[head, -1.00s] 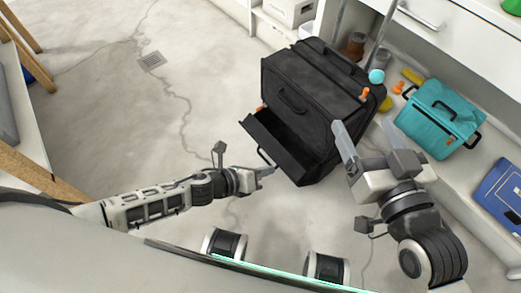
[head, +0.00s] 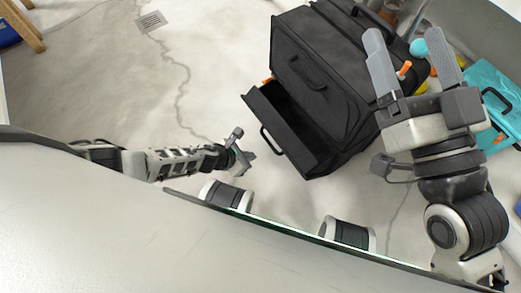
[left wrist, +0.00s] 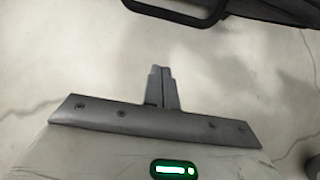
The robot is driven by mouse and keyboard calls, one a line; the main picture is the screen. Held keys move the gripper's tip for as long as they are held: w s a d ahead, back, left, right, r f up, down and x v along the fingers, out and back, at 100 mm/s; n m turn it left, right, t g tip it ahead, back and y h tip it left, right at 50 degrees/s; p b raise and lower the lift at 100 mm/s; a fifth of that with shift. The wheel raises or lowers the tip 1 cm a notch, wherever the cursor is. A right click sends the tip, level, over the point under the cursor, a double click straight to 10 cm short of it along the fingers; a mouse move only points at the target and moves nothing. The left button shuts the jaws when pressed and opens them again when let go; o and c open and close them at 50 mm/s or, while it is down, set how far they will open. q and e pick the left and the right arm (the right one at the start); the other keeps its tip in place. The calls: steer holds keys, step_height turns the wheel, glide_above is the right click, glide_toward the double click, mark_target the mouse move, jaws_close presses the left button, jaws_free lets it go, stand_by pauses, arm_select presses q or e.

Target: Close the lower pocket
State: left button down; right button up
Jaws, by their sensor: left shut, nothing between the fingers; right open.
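The black bag (head: 318,75) stands on the floor in the head view. Its lower pocket (head: 285,130) is folded out at the front and stands open, with a dark gap behind its panel. A loop handle (head: 270,140) sits on the panel's outer face. My left gripper (head: 250,157) is shut and empty, just in front of the pocket and apart from it. In the left wrist view the shut fingers (left wrist: 161,85) point toward the pocket's handle (left wrist: 175,10) at the top edge. My right gripper (head: 415,62) is open and empty, over the bag's right side.
A teal bag (head: 492,95) lies on the low shelf at the right. A cyan ball (head: 418,47) and orange clips are near the black bag's right side. A wooden stool leg (head: 22,25) is at the far left.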

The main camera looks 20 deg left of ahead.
arm_select(q)
steer(key=shift+w+d+r+p, duration=0.25)
steer(key=shift+w+d, duration=0.45)
steer(key=shift+w, duration=0.25)
steer(key=shift+w+d+r+p, duration=0.15)
steer(key=shift+w+d+p, duration=0.05)
steer(key=shift+w+d, duration=0.6)
steer(key=shift+a, duration=0.1)
steer(key=shift+w+r, duration=0.1)
